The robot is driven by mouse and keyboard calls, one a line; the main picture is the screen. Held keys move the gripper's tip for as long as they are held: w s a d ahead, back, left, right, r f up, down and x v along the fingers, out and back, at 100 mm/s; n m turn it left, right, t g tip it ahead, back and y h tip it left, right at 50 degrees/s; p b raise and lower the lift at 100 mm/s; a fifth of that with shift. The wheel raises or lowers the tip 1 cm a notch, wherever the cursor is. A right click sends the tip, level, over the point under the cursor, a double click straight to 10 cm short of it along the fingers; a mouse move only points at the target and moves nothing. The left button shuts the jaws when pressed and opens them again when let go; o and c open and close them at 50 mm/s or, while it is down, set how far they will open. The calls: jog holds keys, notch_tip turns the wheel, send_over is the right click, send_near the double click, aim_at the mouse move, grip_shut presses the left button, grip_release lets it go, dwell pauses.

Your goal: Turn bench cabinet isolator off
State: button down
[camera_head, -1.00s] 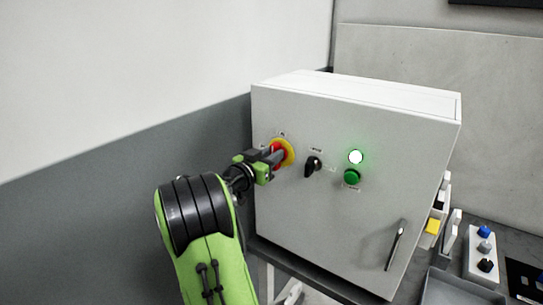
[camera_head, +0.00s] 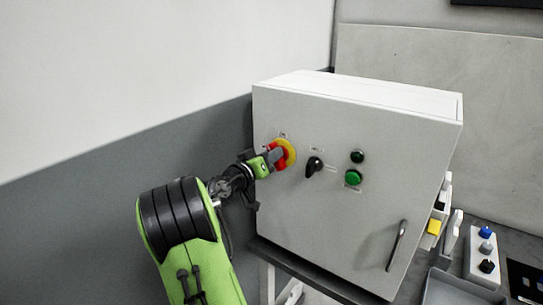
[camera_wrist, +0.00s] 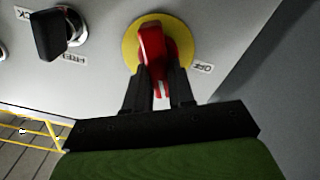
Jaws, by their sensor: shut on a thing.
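The isolator is a red handle on a yellow round plate (camera_head: 289,146) at the upper left of the grey cabinet's door (camera_head: 330,215). In the wrist view the red handle (camera_wrist: 152,45) stands in front of the yellow plate, its white-marked end towards the "OFF" label (camera_wrist: 203,68) side and downward. My gripper (camera_head: 275,156) is shut on the red handle, one dark finger on each side of it. The fingers hide part of the handle. The indicator lamp (camera_head: 357,157) on the door is dark.
A black selector knob (camera_head: 314,166) sits right of the isolator, and a green button (camera_head: 352,177) is below the lamp. A door handle (camera_head: 396,245) is at lower right. A button box (camera_head: 485,250) stands on the bench at right.

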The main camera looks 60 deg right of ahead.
jog(key=shift+w+f+n+p, duration=0.1)
jog(key=shift+n+p, duration=0.85)
jog(key=shift+n, duration=1.1)
jog(key=shift+w+f+n+p, duration=0.15)
jog(key=shift+n+p, duration=0.8)
jog(key=shift+n, duration=1.05)
jog(key=shift+w+f+n+p, duration=0.1)
jog(key=shift+n+p, duration=0.85)
jog(key=shift+n, duration=1.1)
jog(key=c, duration=1)
grip_release()
jog(key=shift+d+f, duration=0.1)
jog(key=shift+f, duration=0.05)
jog(key=shift+o, duration=0.2)
jog(key=w+a+b, duration=0.2)
jog(key=a, duration=1.3)
jog(key=shift+w+a+b, duration=0.2)
jog(key=shift+a+b, duration=0.1)
jog(key=shift+b, duration=0.1)
